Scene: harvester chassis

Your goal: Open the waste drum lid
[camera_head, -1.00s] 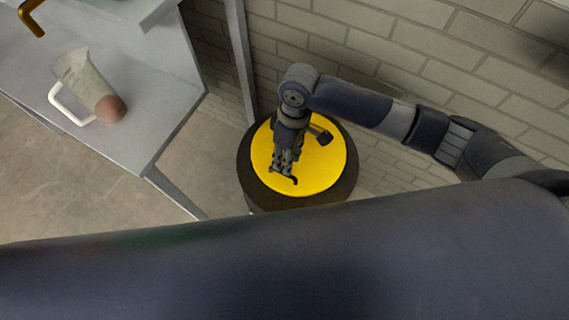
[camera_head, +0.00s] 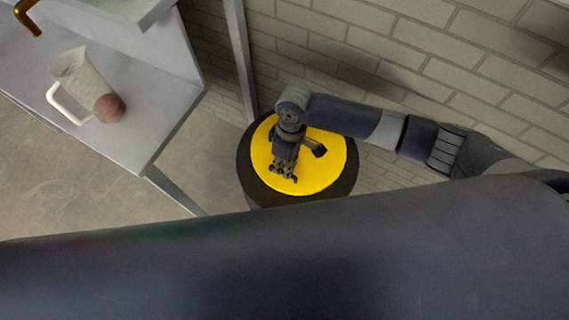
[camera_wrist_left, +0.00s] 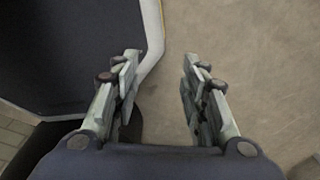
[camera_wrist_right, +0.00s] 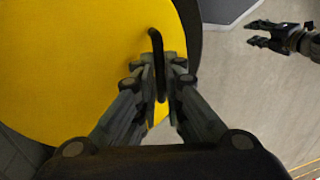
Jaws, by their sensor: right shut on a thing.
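The waste drum (camera_head: 250,187) is dark and stands by the brick wall, with a round yellow lid (camera_head: 325,170) lying on it. My right gripper (camera_head: 283,178) is over the front part of the lid. In the right wrist view the right gripper (camera_wrist_right: 160,85) has its fingers closed around a thin black handle (camera_wrist_right: 156,42), which stands on the yellow lid (camera_wrist_right: 90,60). The handle is mostly hidden by the gripper in the head view. My left gripper (camera_wrist_left: 160,85) is open and empty above the floor in the left wrist view. It also shows at the upper right of the right wrist view (camera_wrist_right: 262,34).
A grey metal table (camera_head: 140,135) stands left of the drum, holding a pitcher with a white handle (camera_head: 78,75) and a brownish round thing (camera_head: 109,108). The brick wall (camera_head: 430,70) is close behind the drum. Bare floor (camera_head: 60,190) lies front left.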

